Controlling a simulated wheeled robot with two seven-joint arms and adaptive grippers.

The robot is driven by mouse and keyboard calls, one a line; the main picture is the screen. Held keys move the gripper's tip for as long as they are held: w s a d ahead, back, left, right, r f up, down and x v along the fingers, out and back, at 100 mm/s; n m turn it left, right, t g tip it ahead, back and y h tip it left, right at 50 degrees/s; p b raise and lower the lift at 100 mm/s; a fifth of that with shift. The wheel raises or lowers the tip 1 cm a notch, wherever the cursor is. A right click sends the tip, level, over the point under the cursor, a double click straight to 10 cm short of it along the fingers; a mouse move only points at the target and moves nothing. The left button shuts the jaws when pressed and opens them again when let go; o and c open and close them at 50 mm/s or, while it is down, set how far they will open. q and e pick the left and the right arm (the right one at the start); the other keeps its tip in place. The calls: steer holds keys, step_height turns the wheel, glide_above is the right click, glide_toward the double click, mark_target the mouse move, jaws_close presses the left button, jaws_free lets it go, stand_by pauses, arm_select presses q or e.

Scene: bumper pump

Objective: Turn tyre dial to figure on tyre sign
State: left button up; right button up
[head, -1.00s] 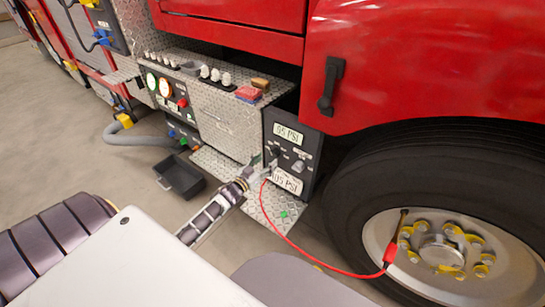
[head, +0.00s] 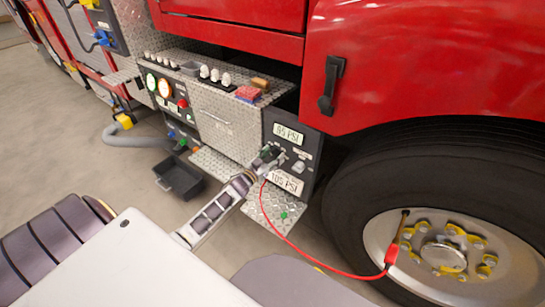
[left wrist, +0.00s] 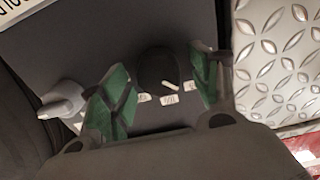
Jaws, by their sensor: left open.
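The black tyre dial (left wrist: 157,68) has a pale pointer mark and sits on the dark panel (left wrist: 100,45), with small white labels beside it. My left gripper (left wrist: 155,88) is open, its green-padded fingers on either side of the dial; I cannot tell whether they touch it. In the head view my left gripper (head: 268,157) is at the panel and hides most of the dial. The white tyre sign (head: 286,181) below reads 105 PSI. The greenish display (head: 289,133) above reads 95 PSI. My right gripper is not in view.
A grey knob (head: 298,166) sits right of the dial, also in the left wrist view (left wrist: 62,103). A red hose (head: 310,258) runs from the panel area to the wheel (head: 455,250). A black tray (head: 180,178) lies on the floor at left. The diamond-plate step (head: 265,205) is below.

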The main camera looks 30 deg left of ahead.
arm_select(q)
steer(key=c, duration=1)
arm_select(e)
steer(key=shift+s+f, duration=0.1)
